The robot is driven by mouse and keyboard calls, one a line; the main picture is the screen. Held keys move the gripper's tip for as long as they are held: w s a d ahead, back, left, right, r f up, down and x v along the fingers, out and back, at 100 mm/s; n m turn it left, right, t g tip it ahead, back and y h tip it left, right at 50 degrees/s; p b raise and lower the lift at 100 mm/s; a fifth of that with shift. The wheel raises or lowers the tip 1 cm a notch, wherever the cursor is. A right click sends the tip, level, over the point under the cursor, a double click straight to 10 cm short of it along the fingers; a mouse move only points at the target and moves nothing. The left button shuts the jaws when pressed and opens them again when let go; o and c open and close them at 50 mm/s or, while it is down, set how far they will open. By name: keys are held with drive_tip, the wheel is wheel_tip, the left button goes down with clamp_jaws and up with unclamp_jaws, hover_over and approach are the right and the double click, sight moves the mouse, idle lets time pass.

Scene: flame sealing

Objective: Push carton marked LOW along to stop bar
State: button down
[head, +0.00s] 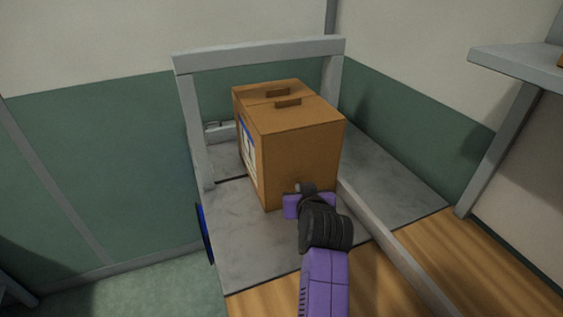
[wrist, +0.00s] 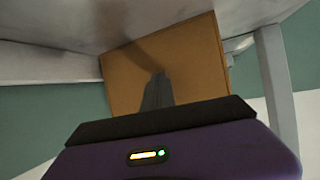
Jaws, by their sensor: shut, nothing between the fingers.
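A brown cardboard carton (head: 303,160) stands upright on a grey plate, partly under a grey arch-shaped frame (head: 258,55). A white and blue label (head: 249,158) is on its left side, seen too steeply to read. My gripper (head: 305,187) is shut and empty, low in front of the carton's near face. I cannot tell whether it touches. In the wrist view, tilted over, the carton's face (wrist: 192,65) fills the middle with the dark fingers (wrist: 157,88) in front of it. A pale bar (head: 219,133), perhaps the stop bar, shows behind the carton, mostly hidden.
A grey rail (head: 385,235) runs along the right of the carton's path. The grey plate (head: 240,245) is bare in the near left, with wood surface (head: 262,300) nearer me. A blue piece (head: 204,233) is on the plate's left edge. A grey shelf (head: 520,65) juts in at upper right.

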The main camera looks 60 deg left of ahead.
sight(295, 179)
drive_tip(key=shift+w+a+b, duration=0.15)
drive_tip(key=shift+a+b, duration=1.2)
drive_tip(key=shift+a, duration=0.25)
drive_tip(key=shift+w+a+b, duration=0.15)
drive_tip(key=shift+a+b, duration=1.15)
drive_tip(key=shift+a, duration=0.25)
drive_tip(key=shift+d+r+p, duration=0.15)
drive_tip(key=shift+d+p, duration=0.65)
drive_tip(key=shift+p, duration=0.2)
drive_tip(key=shift+s+d+p, duration=0.2)
drive_tip(key=shift+d+p, duration=1.55)
drive_tip(key=shift+d, duration=0.5)
drive_tip(key=shift+w, duration=0.1)
